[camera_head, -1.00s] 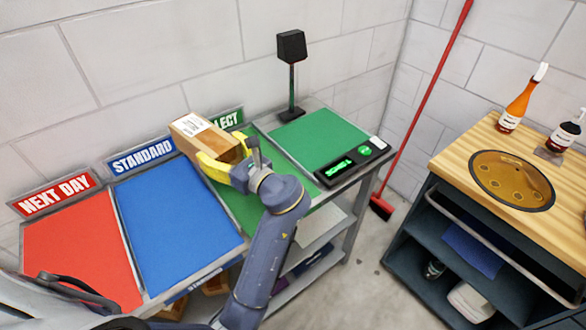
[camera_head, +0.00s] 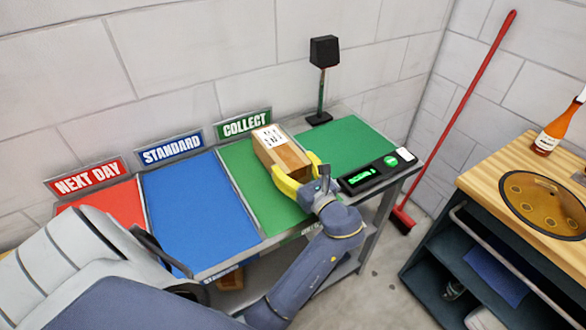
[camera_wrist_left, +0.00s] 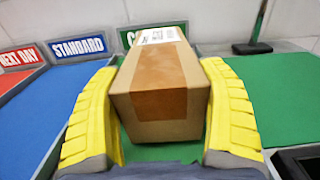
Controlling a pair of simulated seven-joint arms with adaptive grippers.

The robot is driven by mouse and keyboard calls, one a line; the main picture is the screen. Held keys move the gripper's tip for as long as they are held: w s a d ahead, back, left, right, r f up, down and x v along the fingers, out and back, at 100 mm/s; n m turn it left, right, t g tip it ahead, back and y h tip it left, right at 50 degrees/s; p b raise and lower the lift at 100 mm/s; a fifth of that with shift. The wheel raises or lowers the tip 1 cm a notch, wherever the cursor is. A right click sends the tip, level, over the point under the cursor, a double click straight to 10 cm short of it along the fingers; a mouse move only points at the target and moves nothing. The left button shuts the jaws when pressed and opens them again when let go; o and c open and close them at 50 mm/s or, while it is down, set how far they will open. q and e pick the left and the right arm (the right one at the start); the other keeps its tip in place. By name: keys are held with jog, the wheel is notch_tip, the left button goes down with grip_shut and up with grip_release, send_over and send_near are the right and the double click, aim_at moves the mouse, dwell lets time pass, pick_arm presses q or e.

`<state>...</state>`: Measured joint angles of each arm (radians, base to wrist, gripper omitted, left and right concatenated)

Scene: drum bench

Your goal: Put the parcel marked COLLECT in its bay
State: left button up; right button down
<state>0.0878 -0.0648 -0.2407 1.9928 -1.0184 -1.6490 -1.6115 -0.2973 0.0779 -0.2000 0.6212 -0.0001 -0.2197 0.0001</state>
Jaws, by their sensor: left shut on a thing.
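The brown cardboard parcel (camera_head: 282,154) has a white label on top; its print is too small to read. My left gripper (camera_head: 300,174) is shut on its near end, with a yellow finger on each side; the parcel also shows in the left wrist view (camera_wrist_left: 160,85). The parcel is over the right part of the green COLLECT bay (camera_head: 252,188), near the divider. I cannot tell whether it touches the mat. The COLLECT sign (camera_head: 244,124) stands behind the bay, partly hidden by the parcel in the wrist view. My right gripper is not in view.
The blue STANDARD bay (camera_head: 195,205) and red NEXT DAY bay (camera_head: 115,205) lie left. A red broom (camera_head: 455,110) and wooden-topped cart (camera_head: 490,180) stand further right.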

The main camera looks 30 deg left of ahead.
aim_at(299, 176)
pick_arm(q)
jog(key=shift+f, duration=0.4)
jog(key=o, duration=1.6)
jog(key=shift+f, duration=0.15)
jog(key=shift+c, duration=0.2)
jog(key=shift+v, duration=2.75)
